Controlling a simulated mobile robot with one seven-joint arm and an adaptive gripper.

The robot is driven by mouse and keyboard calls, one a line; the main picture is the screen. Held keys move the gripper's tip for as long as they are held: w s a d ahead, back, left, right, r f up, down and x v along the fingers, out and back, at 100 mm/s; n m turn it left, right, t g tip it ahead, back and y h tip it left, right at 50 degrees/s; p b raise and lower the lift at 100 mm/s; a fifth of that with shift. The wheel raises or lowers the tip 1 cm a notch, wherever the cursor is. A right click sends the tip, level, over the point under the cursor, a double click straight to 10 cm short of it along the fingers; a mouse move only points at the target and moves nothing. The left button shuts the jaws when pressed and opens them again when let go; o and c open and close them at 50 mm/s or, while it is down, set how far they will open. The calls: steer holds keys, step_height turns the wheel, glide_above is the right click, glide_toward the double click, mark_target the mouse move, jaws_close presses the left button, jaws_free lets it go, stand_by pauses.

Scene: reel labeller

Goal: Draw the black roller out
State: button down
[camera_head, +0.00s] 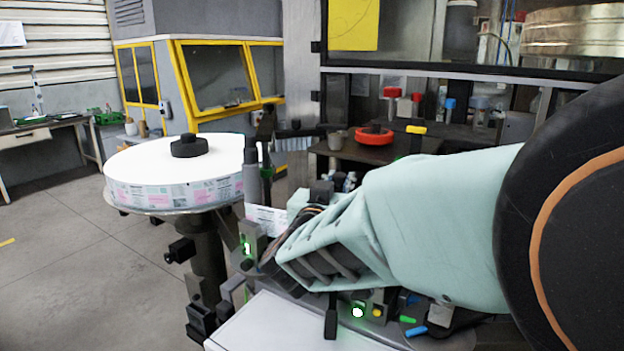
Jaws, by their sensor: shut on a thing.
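My arm, in a mint-green sleeve, reaches in from the right across the labeller. My gripper (284,254) is the dark end at the left of the sleeve, low over the machine beside the label web. It is shut on what appears to be the black roller, but the sleeve and machine parts hide the fingertips and the grip. I cannot make out the held roller's outline. A large white label reel (150,160) with a black hub (189,146) lies flat to the left. Upright grey and dark posts (253,170) stand between the reel and my gripper.
A pale flat cover (270,325) lies below my gripper, with a black lever (331,318) and lit green and yellow buttons (366,311) close by. Behind stands a bench with an orange-red ring (374,137). Open floor (60,260) lies at the left.

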steer(key=c, duration=1.7)
jaws_free()
steer(key=shift+s+a+f, duration=0.1)
steer(key=shift+a, duration=0.15)
steer(key=shift+d, duration=0.15)
